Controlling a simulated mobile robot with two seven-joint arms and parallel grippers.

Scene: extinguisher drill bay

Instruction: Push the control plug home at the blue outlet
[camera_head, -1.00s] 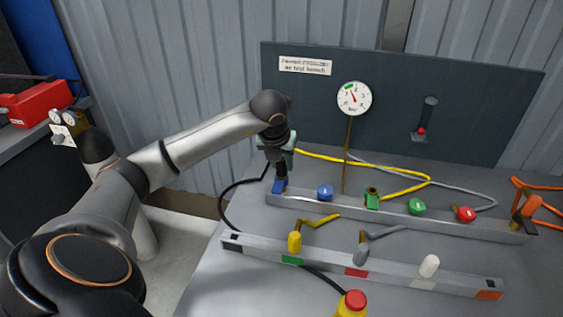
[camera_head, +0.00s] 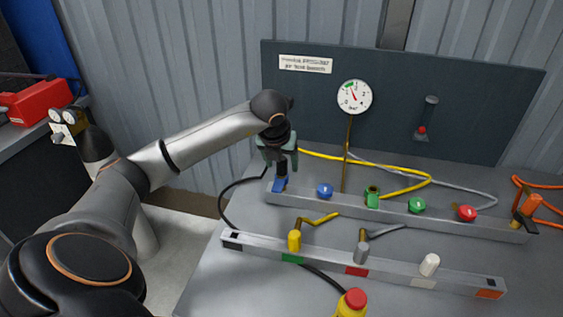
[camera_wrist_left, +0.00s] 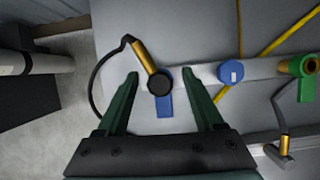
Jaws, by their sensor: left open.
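The blue outlet (camera_head: 279,186) is at the left end of the rear metal rail; its blue tab also shows in the left wrist view (camera_wrist_left: 165,106). The control plug, with a dark round top (camera_wrist_left: 158,82), brass side fitting and black hose, stands at this outlet. In the head view the plug (camera_head: 282,170) looks about upright; I cannot tell how deep it sits. My left gripper (camera_head: 281,165) is above it, jaws apart. In the left wrist view the green fingers (camera_wrist_left: 159,84) lie either side of the plug with gaps. My right gripper is not in view.
The rear rail (camera_head: 340,201) also holds a blue knob (camera_head: 325,191), a green fitting (camera_head: 372,197) and red knob (camera_head: 467,213). A front rail (camera_head: 325,267) carries yellow, grey and white plugs. A gauge (camera_head: 354,97) stands behind. Yellow and grey hoses cross the bench.

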